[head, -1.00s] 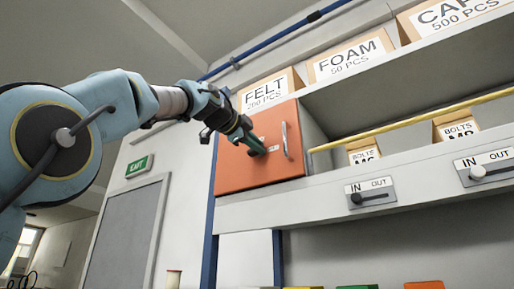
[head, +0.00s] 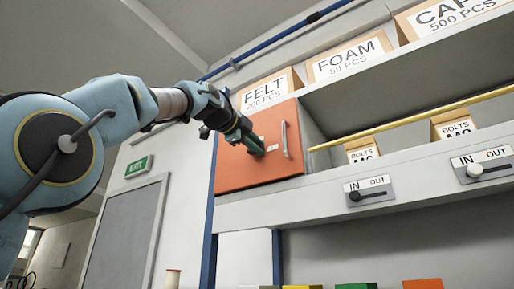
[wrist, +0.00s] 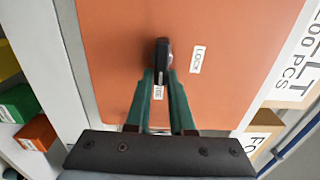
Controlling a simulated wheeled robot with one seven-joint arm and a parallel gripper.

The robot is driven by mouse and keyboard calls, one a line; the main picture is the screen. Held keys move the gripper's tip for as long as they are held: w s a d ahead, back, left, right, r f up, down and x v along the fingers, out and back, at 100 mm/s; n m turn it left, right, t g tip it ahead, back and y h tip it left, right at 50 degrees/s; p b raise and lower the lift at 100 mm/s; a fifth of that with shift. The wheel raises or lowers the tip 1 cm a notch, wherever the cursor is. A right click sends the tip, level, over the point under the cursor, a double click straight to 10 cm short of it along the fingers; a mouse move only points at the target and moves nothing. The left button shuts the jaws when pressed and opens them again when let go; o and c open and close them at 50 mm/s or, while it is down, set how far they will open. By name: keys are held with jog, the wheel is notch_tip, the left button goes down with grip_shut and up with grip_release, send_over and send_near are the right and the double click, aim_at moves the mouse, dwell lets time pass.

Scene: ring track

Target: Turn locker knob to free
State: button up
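The orange locker door (head: 232,172) is closed, with a vertical pale handle (head: 285,140) on its right side. In the wrist view the dark knob (wrist: 162,52) stands out from the orange door (wrist: 110,40). Its long side runs up and down in that picture. A LOCK label (wrist: 197,60) is to its right. A second label (wrist: 158,92), mostly hidden between my fingers, is below it. My gripper (wrist: 161,76) has its green fingertips on both sides of the knob, with no clear gap. In the head view my gripper (head: 256,147) hides the knob.
Two IN/OUT sliders (head: 368,191) (head: 486,163) sit on the shelf's front edge. An EXIT sign (head: 139,166) is at left.

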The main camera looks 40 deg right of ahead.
jog(key=o, duration=0.4)
jog(key=shift+o, duration=0.2)
jog(key=b+v, duration=0.4)
jog(key=v, duration=0.6)
jog(key=shift+a+b, duration=0.4)
jog(key=shift+f, duration=0.1)
